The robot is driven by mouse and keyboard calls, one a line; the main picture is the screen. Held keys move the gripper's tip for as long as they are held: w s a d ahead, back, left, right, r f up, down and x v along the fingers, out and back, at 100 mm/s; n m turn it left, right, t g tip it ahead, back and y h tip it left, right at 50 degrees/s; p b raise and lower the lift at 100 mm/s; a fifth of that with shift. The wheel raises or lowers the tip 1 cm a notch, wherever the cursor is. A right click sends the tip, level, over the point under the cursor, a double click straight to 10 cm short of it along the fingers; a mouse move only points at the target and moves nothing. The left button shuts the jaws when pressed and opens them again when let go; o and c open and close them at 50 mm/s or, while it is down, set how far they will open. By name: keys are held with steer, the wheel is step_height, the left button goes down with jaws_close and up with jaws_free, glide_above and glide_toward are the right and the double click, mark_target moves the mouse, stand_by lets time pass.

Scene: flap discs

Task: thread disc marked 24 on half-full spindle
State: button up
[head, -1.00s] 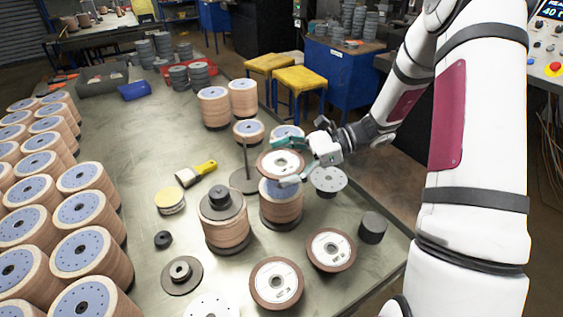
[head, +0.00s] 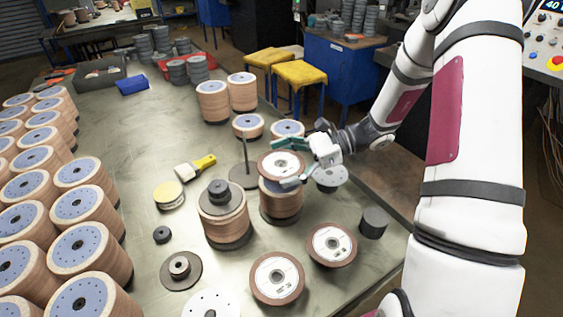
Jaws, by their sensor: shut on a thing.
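My gripper (head: 290,163) is shut on a flap disc (head: 279,166) with a brown rim and a white printed label; its number is too small to read. The held disc is roughly level, just above a stack of brown discs with a blue-grey top (head: 281,204). I cannot tell whether a gap remains or whether a post passes through it, because the disc hides most of the stack's top. A bare thin post (head: 245,155) on a round base stands just left of it. A taller stack (head: 227,224) with a dark hub on top stands to the front left.
Two loose labelled discs (head: 277,277) (head: 331,244) lie in front, with a dark cylinder (head: 373,224) to their right. Rows of disc stacks (head: 84,190) fill the left. A yellow-handled brush (head: 196,168) lies mid-table.

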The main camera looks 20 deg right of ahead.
steer(key=shift+f, duration=0.35)
stand_by(0.4)
steer(key=shift+f+b, duration=0.55)
steer(key=shift+f, duration=0.55)
steer(key=o, duration=0.9)
steer(key=shift+r, duration=0.1)
steer(key=v, duration=1.2)
steer(key=shift+r, duration=0.1)
